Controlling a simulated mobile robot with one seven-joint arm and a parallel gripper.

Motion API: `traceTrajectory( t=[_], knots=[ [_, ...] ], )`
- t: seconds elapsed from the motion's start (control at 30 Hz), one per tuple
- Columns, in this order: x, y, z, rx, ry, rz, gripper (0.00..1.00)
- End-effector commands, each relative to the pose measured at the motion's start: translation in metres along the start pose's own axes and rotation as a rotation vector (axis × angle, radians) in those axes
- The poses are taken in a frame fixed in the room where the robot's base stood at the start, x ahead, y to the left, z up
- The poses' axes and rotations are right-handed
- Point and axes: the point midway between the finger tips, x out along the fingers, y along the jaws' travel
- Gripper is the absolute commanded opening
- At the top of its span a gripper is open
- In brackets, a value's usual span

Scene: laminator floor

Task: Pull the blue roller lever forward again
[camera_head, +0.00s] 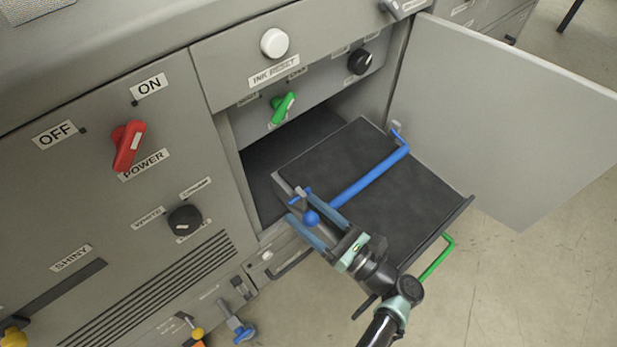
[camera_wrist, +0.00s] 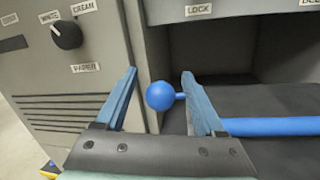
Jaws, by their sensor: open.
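The blue roller lever is a long blue bar (camera_head: 370,178) lying across a dark pulled-out tray (camera_head: 428,203), with a round blue knob (camera_head: 312,217) at its near left end. In the wrist view the knob (camera_wrist: 160,96) sits between the two fingers, and the bar (camera_wrist: 270,126) runs off to the right behind the right finger. My gripper (camera_head: 302,207) is open, its fingers on either side of the knob. In the wrist view my gripper (camera_wrist: 159,75) shows a gap between the knob and the left finger; contact on the right is unclear.
An open door panel (camera_head: 520,110) stands to the right of the tray. A green handle (camera_head: 437,258) sticks out at the tray's front. A green knob (camera_head: 284,106), red power switch (camera_head: 127,145) and black dial (camera_head: 185,219) are on the machine's face. The floor at right is clear.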

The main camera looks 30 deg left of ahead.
Motion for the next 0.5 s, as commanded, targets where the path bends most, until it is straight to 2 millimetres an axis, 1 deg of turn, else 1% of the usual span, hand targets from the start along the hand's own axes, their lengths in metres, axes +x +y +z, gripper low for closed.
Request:
traceTrajectory(
  t=[0.07, 0.17, 0.27, 0.5],
  knots=[
    [-0.004, -0.001, 0.000, 0.000, 0.000, -0.002, 0.71],
    [-0.016, -0.001, 0.000, 0.000, -0.001, -0.005, 0.71],
    [-0.036, -0.002, 0.001, -0.001, -0.001, -0.006, 0.71],
    [-0.090, -0.002, 0.000, -0.002, -0.002, -0.007, 0.71]
  ],
)
